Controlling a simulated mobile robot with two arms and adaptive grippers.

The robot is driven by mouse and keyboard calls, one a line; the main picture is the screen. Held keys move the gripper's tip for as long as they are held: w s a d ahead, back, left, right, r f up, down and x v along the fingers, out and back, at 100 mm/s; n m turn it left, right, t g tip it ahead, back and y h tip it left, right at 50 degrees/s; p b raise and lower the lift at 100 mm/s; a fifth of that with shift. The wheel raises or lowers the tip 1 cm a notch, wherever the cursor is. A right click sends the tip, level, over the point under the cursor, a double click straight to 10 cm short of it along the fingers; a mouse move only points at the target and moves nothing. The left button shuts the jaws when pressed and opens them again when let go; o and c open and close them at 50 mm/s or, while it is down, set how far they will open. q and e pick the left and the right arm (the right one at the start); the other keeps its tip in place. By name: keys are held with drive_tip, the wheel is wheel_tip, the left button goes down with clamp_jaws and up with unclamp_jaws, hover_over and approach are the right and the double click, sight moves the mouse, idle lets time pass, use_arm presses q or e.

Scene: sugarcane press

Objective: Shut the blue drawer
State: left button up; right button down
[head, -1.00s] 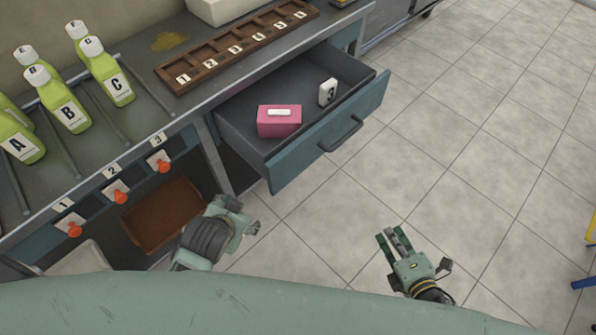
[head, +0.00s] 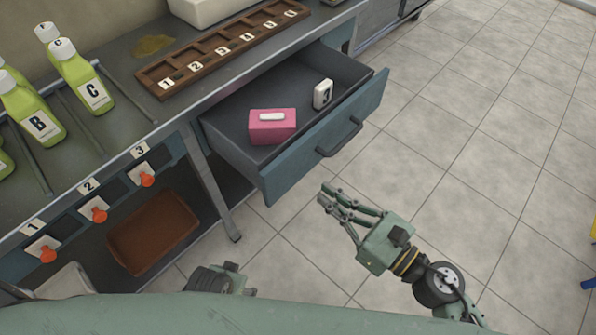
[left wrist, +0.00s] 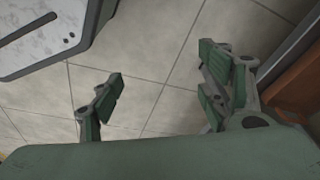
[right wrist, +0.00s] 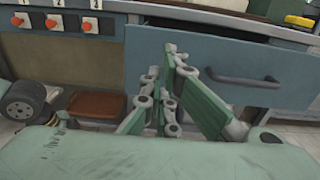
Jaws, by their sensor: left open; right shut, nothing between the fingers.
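The blue drawer (head: 296,168) is pulled out from under the counter in the head view. Its front has a dark bar handle (head: 340,138). A pink box (head: 272,127) and a white block marked 3 (head: 322,94) are inside it. My right gripper (head: 327,194) is shut and empty, below and in front of the drawer front, apart from it. In the right wrist view its fingers (right wrist: 172,62) overlap the left part of the drawer front (right wrist: 215,62). My left gripper (left wrist: 165,95) is open and empty over the floor in the left wrist view; only part of it shows in the head view.
The counter holds a brown numbered rack (head: 225,48), several green bottles (head: 82,75) and a white container (head: 205,8). Orange knobs (head: 97,214) line its front edge. A brown tray (head: 153,232) sits below.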

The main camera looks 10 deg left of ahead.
sight(288, 168)
use_arm(q)
drive_tip(key=s+f+p, duration=0.1)
drive_tip(key=s+f, duration=0.3)
drive_tip(key=f, duration=0.2)
drive_tip(key=shift+a+p, duration=0.25)
drive_tip(key=shift+p, duration=0.1)
use_arm(e)
drive_tip(key=x, duration=0.8)
drive_tip(key=shift+w+a, duration=0.15)
drive_tip(key=shift+a, duration=0.05)
drive_tip(key=shift+w, duration=0.1)
